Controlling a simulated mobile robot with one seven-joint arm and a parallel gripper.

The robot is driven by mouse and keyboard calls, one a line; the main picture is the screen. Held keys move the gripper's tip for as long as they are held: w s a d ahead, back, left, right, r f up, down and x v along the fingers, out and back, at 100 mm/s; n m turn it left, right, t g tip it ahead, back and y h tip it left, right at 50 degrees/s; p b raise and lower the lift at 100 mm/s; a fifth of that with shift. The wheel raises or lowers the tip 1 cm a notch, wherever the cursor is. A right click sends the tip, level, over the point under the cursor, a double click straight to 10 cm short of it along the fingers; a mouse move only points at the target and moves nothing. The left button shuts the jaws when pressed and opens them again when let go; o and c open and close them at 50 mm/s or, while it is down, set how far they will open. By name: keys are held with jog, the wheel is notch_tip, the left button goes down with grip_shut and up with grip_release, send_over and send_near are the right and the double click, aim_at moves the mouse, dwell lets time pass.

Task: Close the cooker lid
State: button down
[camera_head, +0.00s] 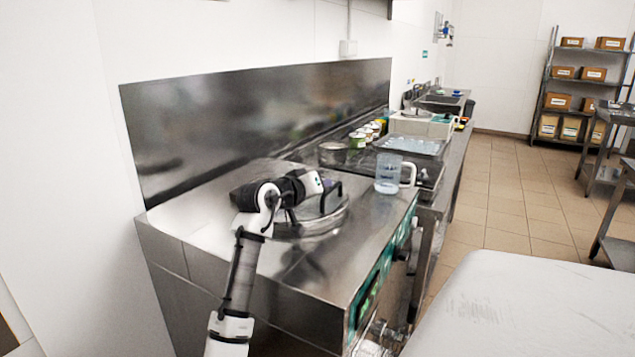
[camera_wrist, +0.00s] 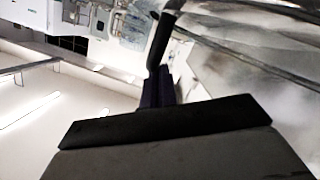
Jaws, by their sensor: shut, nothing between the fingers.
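The cooker lid (camera_head: 325,222) is a round steel disc set in the cooker's top (camera_head: 375,213). It looks flat or nearly flat; I cannot tell whether it is fully seated. A dark bent handle (camera_head: 333,197) stands up from its right side. My gripper (camera_head: 325,185) is above the lid, shut and empty, with its tip beside or against the handle; contact is unclear. In the wrist view, the gripper's dark body fills the lower middle, and a black bar (camera_wrist: 161,38), apparently the handle, rises beyond its fingers (camera_wrist: 158,88). My arm hides the lid's left part.
A clear measuring jug (camera_head: 388,175) stands on the cooker top right of the lid. A steel backsplash (camera_head: 250,115) runs behind. Jars (camera_head: 358,139), trays and a sink (camera_head: 440,98) line the counter beyond. A white surface (camera_head: 520,310) fills the lower right; tiled floor (camera_head: 500,200) lies clear beyond it.

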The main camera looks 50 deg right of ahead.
jog(key=shift+s+f, duration=0.1)
jog(key=shift+f, duration=0.2)
jog(key=shift+a, duration=0.1)
jog(key=b+v, duration=0.3)
jog(key=v, duration=1)
jog(key=shift+a+r, duration=0.35)
